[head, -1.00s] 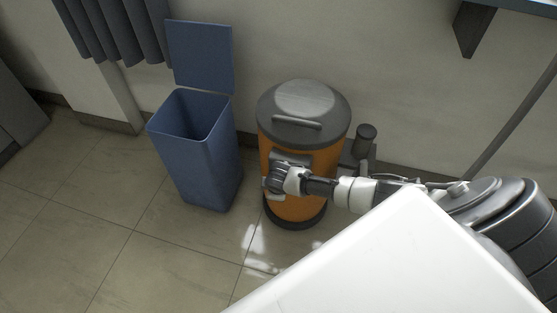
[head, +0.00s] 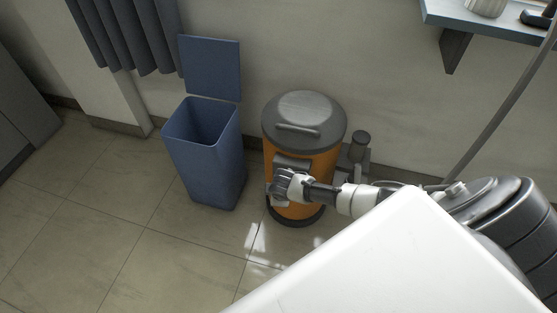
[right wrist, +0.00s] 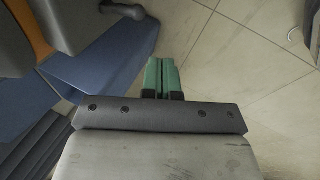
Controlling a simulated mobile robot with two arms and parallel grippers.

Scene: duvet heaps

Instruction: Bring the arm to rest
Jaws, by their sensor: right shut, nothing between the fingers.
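My right arm comes in from the right in the head view and reaches across in front of the orange bin. My right gripper (head: 273,191) is at its end, near the orange bin's lower left side; I cannot tell its gap to the bin. In the right wrist view its two green fingers (right wrist: 160,77) are together, with nothing between them, over the tiled floor. My left gripper is not in view.
An orange bin (head: 325,174) with a grey lid stands by the wall. Left of it is an open blue bin (head: 211,172), also in the right wrist view (right wrist: 105,55). A white surface (head: 390,260) fills the lower right. Tiled floor (head: 75,215) is clear at left.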

